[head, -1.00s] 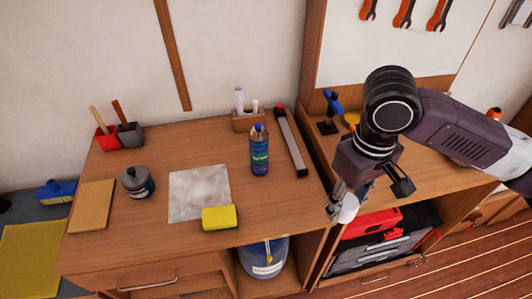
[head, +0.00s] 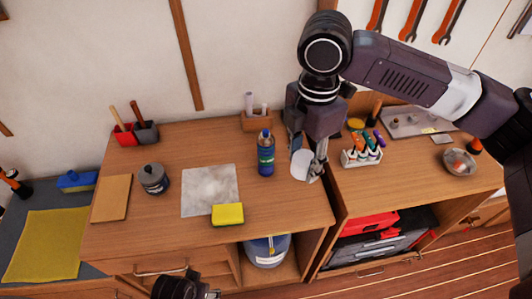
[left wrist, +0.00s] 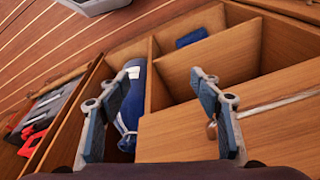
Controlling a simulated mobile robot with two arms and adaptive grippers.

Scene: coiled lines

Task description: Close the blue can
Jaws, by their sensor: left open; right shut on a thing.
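A large blue can (head: 267,250) stands in the open compartment under the tabletop; its top is hidden by the table edge. In the left wrist view a blue container (left wrist: 132,105), apparently this can, shows partly behind a finger. My right gripper (head: 306,162) is shut on a white round disc (head: 300,166), apparently a lid, over the table's right end, right of a blue-capped bottle (head: 266,154). My left gripper (left wrist: 168,112) is open and empty in front of the cabinet; part of it shows at the bottom of the head view (head: 184,287).
On the table (head: 150,225) are a yellow sponge (head: 227,214), a grey sheet (head: 209,190), a dark jar (head: 153,179) and tool cups (head: 134,132). A marker rack (head: 362,152) and metal bowl (head: 459,162) stand right. A red toolbox (head: 368,226) sits below.

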